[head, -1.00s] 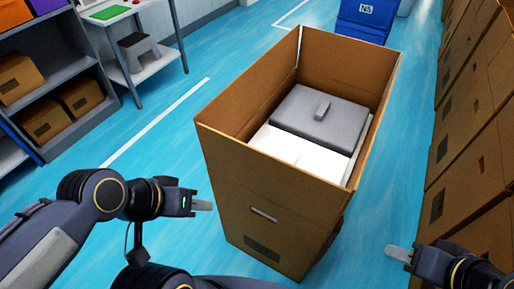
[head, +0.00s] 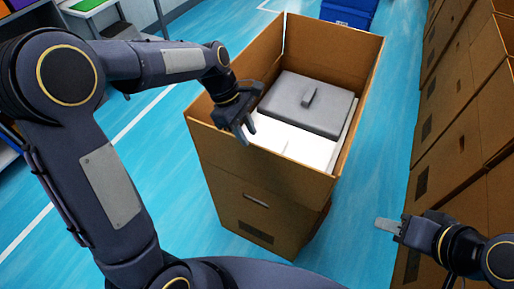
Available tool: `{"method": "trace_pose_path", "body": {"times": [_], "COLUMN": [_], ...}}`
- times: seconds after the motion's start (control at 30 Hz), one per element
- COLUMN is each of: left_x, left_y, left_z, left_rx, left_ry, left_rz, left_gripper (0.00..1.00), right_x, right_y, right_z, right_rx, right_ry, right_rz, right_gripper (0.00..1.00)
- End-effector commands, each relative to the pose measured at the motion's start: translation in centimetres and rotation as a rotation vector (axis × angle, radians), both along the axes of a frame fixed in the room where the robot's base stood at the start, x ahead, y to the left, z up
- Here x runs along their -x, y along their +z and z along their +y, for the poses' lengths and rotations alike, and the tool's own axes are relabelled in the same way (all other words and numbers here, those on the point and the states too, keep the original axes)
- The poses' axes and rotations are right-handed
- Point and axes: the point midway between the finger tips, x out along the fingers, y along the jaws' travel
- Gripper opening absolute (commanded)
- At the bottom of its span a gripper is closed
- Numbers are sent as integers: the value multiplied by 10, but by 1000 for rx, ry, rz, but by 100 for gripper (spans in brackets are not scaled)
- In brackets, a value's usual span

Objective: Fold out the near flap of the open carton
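The open carton (head: 228,205) stands upright in the middle of the head view. Its near flap (head: 255,168) stands upright along the near side, above a faint crease. The far flap (head: 330,48) and the side flaps also stand up. My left gripper (head: 246,129) hangs with its fingers pointing down at the carton's near left, just inside the near flap's top edge. I cannot tell whether it touches the cardboard or how far its fingers are apart. My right gripper (head: 387,224) is right of the carton, clear of it and empty; its finger gap is not visible.
In the carton lie a grey lidded item (head: 308,104) and white pieces (head: 300,145). Stacked cartons (head: 440,150) line the right side. A blue bin (head: 348,12) stands behind. Blue floor is free between the carton and the stack.

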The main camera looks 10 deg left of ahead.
Motion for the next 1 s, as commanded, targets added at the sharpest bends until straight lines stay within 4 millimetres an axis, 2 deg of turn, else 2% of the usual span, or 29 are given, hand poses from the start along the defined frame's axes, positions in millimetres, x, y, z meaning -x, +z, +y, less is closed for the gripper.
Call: {"method": "trace_pose_path", "body": {"times": [0.17,0.5,0.67,0.9,1.0], "left_x": [0,5,6,5,5], "left_y": [-17,-64,-73,-73,-73], "left_z": [-7,-26,-30,-30,-30], "left_rx": [-4,-3,-4,-3,-3], "left_ry": [10,9,10,10,10], "left_rz": [15,12,10,8,8], "left_gripper": [28,28,28,28,16], "right_x": [0,0,0,0,0], "right_y": [1,3,3,3,3], "right_z": [0,0,0,0,0], "right_rx": [0,0,0,0,0], "right_ry": [0,0,0,0,0], "right_rz": [0,0,0,0,0], "right_gripper": [36,36,36,36,36]}}
